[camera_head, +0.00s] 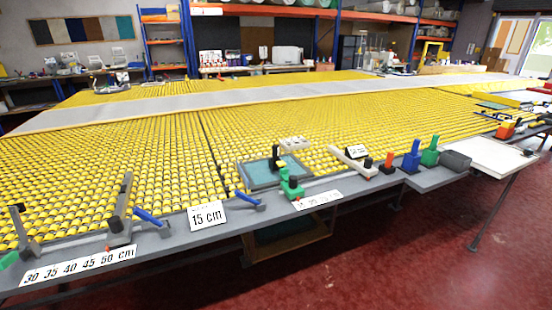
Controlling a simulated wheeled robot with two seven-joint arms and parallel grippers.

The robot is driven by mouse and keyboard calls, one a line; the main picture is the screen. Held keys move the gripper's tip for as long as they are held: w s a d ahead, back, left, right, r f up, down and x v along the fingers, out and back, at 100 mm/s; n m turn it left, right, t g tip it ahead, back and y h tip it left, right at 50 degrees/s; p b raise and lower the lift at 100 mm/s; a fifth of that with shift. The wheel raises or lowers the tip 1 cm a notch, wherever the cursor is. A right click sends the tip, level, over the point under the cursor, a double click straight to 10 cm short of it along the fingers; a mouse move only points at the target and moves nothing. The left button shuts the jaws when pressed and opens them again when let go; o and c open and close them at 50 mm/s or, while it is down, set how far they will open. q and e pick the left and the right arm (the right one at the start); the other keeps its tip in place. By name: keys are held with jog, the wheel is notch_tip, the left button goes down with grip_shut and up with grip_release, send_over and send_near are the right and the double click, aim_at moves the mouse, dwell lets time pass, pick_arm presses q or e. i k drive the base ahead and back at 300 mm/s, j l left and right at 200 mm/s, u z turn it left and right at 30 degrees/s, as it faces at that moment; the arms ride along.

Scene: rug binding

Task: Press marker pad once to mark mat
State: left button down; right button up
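A teal mat (258,174) in a grey frame lies near the front edge of the long table, right of the middle. Several upright blocks with handles stand to the right, including a black and orange one (388,163), a blue one (411,158) and a green one (430,154). I cannot tell which of these is the marker pad. Neither of my grippers shows in the head view.
The long table carries rows of yellow rollers (140,150) and a grey strip (230,98). A "15 cm" sign (207,215) and a length scale (80,265) sit along the front edge. A white board (490,155) is at right. The red floor (420,260) in front is clear.

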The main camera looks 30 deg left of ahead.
aim_at(281, 164)
jog(key=i+l+u, duration=0.35)
jog(key=i+l, duration=0.25)
jog(key=i+l+u, duration=0.15)
jog(key=i+l, duration=0.2)
jog(key=i+l+u, duration=0.35)
jog(key=i+l, duration=0.15)
jog(key=l, duration=0.3)
jog(key=i+l+u, duration=0.2)
jog(key=l, duration=0.25)
